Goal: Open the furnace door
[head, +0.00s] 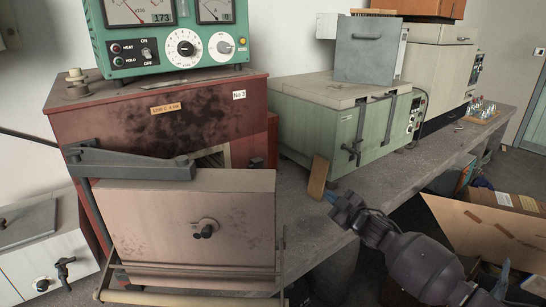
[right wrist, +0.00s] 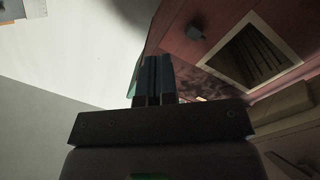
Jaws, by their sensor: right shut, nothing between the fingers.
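The furnace is the red-brown cabinet (head: 90,125) with dark soot stains. Its thick pinkish-tan door (head: 155,225) hangs from a dark grey hinge arm (head: 130,165) and stands away from the front. A knob handle (head: 206,229) is on the door's outer face. Part of the furnace opening (head: 215,155) shows behind the door. In the right wrist view the pale-framed opening (right wrist: 258,50) is uncovered, with bars inside. My right gripper (head: 334,200) is shut and empty, to the right of the door and apart from it. Its fingers also show in the right wrist view (right wrist: 153,80). My left gripper is out of view.
A green furnace (head: 315,125) stands on the bench (head: 395,163) at right. A brown slab (head: 318,177) leans near its front corner. A green control box (head: 165,35) sits on the red furnace. A rail (head: 190,297) runs below the door. A cardboard box (head: 490,235) stands lower right.

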